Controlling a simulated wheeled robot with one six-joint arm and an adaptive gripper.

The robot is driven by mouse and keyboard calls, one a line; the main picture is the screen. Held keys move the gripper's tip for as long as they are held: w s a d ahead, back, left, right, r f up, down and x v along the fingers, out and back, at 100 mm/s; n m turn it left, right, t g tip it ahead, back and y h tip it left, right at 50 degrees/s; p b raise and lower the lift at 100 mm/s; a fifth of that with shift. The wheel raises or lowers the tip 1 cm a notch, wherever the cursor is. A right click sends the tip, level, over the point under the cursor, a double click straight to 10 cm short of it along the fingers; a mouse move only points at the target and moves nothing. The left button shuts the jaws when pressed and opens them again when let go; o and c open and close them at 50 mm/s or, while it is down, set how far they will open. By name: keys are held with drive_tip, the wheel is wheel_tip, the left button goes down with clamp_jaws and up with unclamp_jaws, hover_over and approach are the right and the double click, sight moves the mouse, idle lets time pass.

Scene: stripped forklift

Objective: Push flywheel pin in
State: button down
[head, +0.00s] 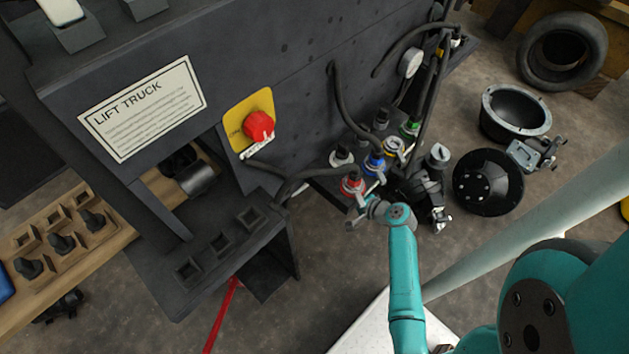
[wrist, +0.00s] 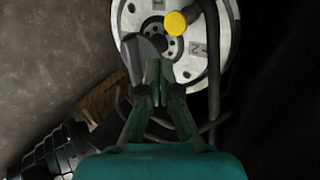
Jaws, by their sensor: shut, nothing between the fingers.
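In the wrist view a pale grey round disc (wrist: 203,68), which looks like the flywheel, fills the top middle. It has a dark hub with small holes. A yellow round-ended piece (wrist: 175,22), perhaps the pin, stands out in front of the disc's upper part; how deep it sits cannot be told. My gripper (wrist: 158,68) is shut and empty, its fingertips over the disc's lower part, below and left of the yellow piece. Contact cannot be told. In the head view my gripper (head: 372,207) is low beside the dark truck body; the disc cannot be made out there.
In the head view several coloured connectors, including a red one (head: 352,184), crowd around my gripper. A red stop knob (head: 258,126) is up left.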

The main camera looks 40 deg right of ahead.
drive_tip(key=w+r+x, duration=0.1)
drive_tip(key=x, duration=1.2)
drive_tip(key=shift+w+r, duration=0.2)
drive_tip(key=shift+r, duration=0.1)
